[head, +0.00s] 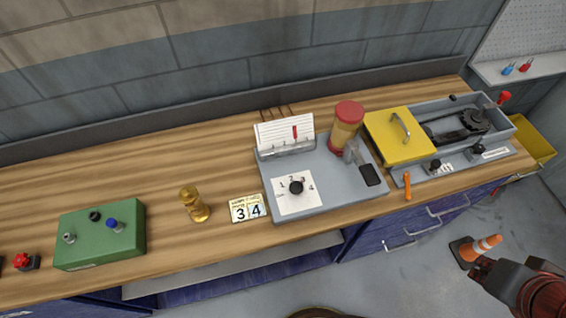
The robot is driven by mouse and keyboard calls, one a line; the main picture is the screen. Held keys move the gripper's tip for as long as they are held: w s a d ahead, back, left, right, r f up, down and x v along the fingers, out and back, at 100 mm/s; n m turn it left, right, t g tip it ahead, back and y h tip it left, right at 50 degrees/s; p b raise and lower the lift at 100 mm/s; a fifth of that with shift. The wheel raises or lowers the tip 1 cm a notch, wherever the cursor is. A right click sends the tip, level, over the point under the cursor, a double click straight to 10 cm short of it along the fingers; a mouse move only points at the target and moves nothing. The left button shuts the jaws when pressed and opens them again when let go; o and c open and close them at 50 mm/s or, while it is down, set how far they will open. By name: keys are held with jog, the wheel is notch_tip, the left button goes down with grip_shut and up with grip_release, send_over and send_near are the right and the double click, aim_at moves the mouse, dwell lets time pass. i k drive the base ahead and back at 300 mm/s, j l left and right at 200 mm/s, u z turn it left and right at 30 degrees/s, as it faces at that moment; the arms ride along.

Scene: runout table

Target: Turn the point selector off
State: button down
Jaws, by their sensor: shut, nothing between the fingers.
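The point selector is a small black knob (296,188) on a white dial plate (292,205) at the front left of a grey panel (335,203). The numbers 1 to 4 are printed around the knob, with a small mark at its left too small to read. I cannot tell which mark the knob points at. Part of my arm shows at the lower right, over the floor and well apart from the panel. My gripper's fingers do not show.
The panel also carries a white card rack (284,134), a red-topped amber cylinder (346,128) and a black-ended lever (369,175). Number cards (248,208), a brass piece (194,204) and a green box (100,236) stand left. A yellow-lidded machine (398,137) stands right. An orange cone (481,247) is on the floor.

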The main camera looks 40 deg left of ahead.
aim_at(296, 187)
jog(key=u, duration=1.45)
